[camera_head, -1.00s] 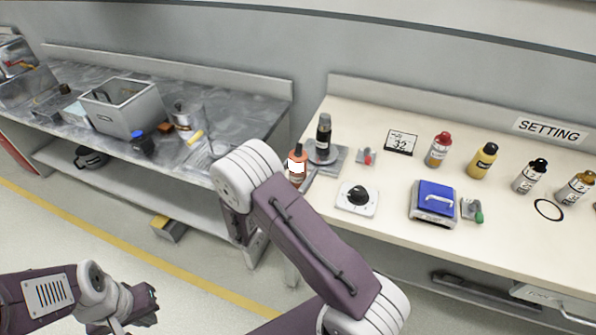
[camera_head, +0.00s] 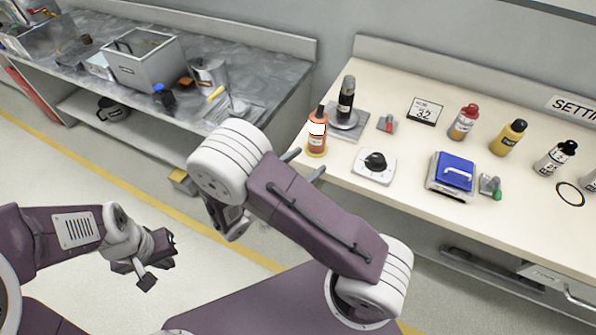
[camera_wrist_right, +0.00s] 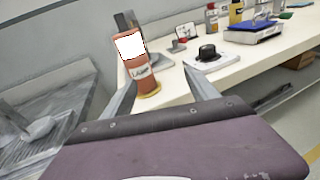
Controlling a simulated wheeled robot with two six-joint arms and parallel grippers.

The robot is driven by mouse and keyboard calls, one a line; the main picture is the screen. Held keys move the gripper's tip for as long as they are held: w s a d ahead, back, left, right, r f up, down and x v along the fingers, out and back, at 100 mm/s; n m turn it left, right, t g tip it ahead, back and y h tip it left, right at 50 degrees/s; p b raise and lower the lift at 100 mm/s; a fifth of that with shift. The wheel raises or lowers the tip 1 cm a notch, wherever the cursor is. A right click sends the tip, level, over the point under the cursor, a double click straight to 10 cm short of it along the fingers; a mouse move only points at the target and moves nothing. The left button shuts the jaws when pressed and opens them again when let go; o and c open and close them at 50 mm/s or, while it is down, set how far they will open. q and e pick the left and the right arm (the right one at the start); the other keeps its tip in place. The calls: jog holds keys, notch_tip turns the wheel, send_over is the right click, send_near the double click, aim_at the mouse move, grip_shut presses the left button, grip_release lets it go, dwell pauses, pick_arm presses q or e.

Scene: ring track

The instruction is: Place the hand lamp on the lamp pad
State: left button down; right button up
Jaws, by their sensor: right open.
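What I take for the hand lamp, an orange upright body (camera_head: 317,139) with a bright white panel and dark top, stands near the left end of the cream counter. It also shows in the right wrist view (camera_wrist_right: 137,68). A yellow round part shows at its foot; I cannot tell whether this is its base or a pad under it. No other lamp pad can be told for sure. My right gripper (camera_head: 309,160) is open, its fingers apart in front of the lamp, not closed on it. My left gripper (camera_head: 160,262) is open and empty above the floor, far from the counter.
A white dial box (camera_head: 375,167), a blue-topped device (camera_head: 452,173), a 32 sign (camera_head: 425,111), bottles and a black ring (camera_head: 571,194) share the counter. A grey bench (camera_head: 266,95) stands left.

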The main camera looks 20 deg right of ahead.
jog(key=s+d+f+m+g+y, duration=0.2)
jog(key=s+m+g+y, duration=0.1)
jog(key=s+m+g, duration=0.25)
jog(key=s+d+f+m+g+y, duration=0.2)
jog(key=s+d+m+g+y, duration=0.15)
jog(key=s+m, duration=0.2)
jog(key=w+a+m+t+y, duration=0.1)
jog(key=a+m+t+y, duration=0.2)
jog(key=a+m+y, duration=0.6)
jog(key=m, duration=0.2)
jog(key=shift+f+m, duration=0.25)
jog(key=shift+m, duration=0.15)
